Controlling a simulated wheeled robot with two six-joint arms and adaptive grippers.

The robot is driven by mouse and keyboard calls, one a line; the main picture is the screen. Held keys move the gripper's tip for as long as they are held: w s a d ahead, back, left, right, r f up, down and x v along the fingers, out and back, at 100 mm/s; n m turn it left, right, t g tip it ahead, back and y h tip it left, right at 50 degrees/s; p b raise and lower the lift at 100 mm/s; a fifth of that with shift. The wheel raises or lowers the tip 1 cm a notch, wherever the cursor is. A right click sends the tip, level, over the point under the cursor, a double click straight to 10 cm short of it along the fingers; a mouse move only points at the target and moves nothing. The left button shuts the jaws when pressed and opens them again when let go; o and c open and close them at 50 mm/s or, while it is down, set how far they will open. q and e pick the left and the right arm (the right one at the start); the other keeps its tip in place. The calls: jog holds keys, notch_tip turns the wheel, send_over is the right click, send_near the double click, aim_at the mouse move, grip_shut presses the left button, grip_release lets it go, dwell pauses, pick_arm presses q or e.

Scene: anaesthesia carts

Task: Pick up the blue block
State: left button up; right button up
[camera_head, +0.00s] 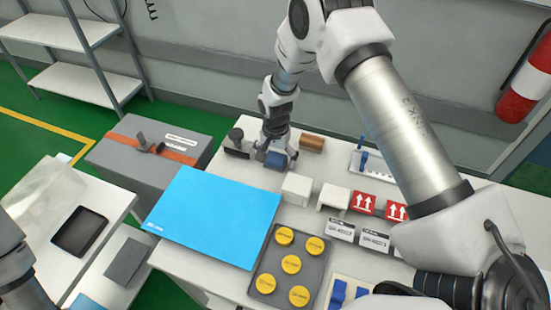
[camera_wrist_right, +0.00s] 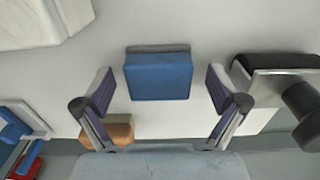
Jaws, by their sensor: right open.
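The blue block (camera_head: 275,161) sits on the white table top near its far edge. In the right wrist view the blue block (camera_wrist_right: 158,77) lies between the two finger lines, with clear gaps on both sides. My right gripper (camera_head: 266,154) reaches down at the block from behind and partly covers it in the head view. Its fingers (camera_wrist_right: 159,76) are spread in the right wrist view and hold nothing. Only a part of my left arm shows at the lower left edge of the head view; its gripper is out of sight.
A brown block (camera_head: 312,144) stands right of the blue block, and a dark clamp-like object (camera_head: 237,142) left of it. White blocks (camera_head: 297,190) stand in front. A blue sheet (camera_head: 215,217) and a grey tray with yellow discs (camera_head: 265,283) lie nearer.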

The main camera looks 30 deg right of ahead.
aim_at(276, 157)
jog(key=shift+s, duration=0.15)
jog(key=c, duration=1.3)
jog(key=shift+r, duration=0.1)
notch_tip(276, 157, up, 10)
jog(key=shift+f+b, duration=0.1)
jog(key=shift+b, duration=0.8)
